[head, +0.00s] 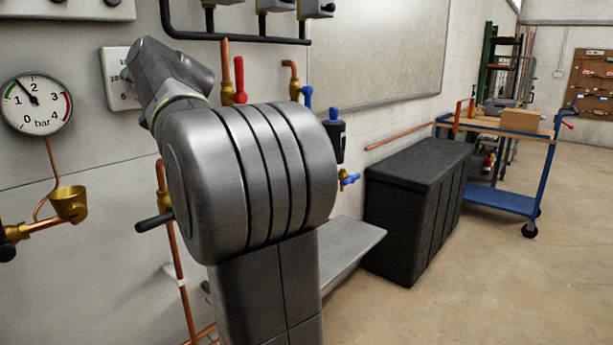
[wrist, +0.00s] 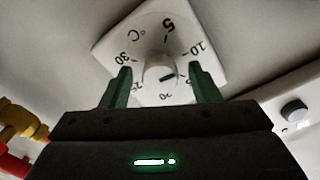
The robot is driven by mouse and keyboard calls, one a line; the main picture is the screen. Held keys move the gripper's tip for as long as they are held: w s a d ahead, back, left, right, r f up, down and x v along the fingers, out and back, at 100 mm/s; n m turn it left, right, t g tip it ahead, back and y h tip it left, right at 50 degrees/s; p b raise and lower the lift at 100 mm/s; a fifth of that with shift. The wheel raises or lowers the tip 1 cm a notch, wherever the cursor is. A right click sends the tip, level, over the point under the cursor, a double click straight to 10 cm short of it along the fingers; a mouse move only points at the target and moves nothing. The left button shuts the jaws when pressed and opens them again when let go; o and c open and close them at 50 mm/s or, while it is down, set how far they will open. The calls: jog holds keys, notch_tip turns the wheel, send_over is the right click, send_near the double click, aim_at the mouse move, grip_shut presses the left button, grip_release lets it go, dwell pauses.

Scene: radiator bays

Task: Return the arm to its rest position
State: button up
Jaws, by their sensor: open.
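My gripper (wrist: 161,88) shows in the wrist view with its two green fingers apart and nothing between them. A white thermostat dial (wrist: 133,40) with a round centre knob (wrist: 160,74) lies beyond the fingertips, and the knob appears between them. I cannot tell how far the fingertips are from the knob. The thermostat plate (head: 119,93) is partly hidden behind the arm there.
A black bin (head: 415,195) and blue cart (head: 500,198) stand right. Floor at right is clear.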

jog(key=m+p, duration=0.7)
jog(key=m, duration=0.4)
jog(key=shift+d, duration=0.1)
